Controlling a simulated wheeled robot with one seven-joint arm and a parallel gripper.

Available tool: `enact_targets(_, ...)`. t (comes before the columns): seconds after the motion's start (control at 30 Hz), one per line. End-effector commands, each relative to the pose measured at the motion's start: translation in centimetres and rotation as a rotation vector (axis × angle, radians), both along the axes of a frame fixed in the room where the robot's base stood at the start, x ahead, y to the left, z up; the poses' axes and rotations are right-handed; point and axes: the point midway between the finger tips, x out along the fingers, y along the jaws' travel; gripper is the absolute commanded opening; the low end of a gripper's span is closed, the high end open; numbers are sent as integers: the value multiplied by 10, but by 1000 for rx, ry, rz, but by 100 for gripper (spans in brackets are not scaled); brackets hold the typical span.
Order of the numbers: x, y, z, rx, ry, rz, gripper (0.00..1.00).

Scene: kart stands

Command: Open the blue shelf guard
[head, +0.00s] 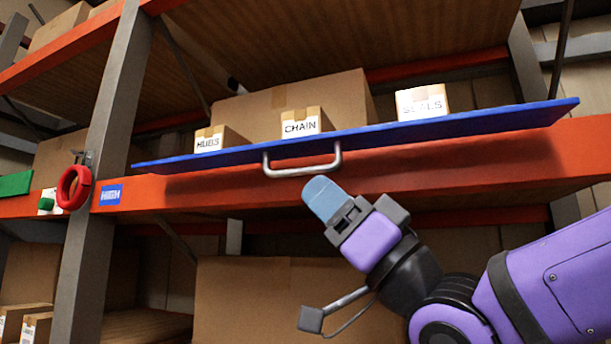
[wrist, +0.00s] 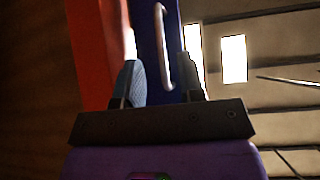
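The blue shelf guard (head: 400,134) is a long thin panel along the front edge of the high shelf in the head view. A grey metal U-shaped handle (head: 303,169) hangs at its lower edge, left of the middle. In the wrist view the guard (wrist: 148,38) stands upright in the picture, with the handle (wrist: 161,40) ahead of my fingers. My gripper (head: 325,197) is just below and right of the handle. In the wrist view my gripper (wrist: 161,64) is open, one finger to each side of the handle's line. Whether the handle's near end lies between the fingertips I cannot tell.
Boxes labelled HUBS (head: 212,141), CHAIN (head: 302,125) and SEALS (head: 421,103) show above the guard. An orange beam (head: 450,165) runs below it, with a blue HIGH label (head: 111,195). A red ring (head: 73,188) hangs on the left post. A large carton (head: 260,300) stands below.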

Motion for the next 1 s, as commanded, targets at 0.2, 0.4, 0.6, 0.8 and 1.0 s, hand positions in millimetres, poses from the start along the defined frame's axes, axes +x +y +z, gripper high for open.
enact_targets(0.2,10,22,23,0,-1,1,36)
enact_targets(0.4,15,31,34,0,0,0,36)
enact_targets(0.6,16,32,36,0,0,0,36)
enact_targets(0.8,15,32,36,0,-1,-1,17)
enact_targets(1.0,15,32,35,0,-1,-1,0)
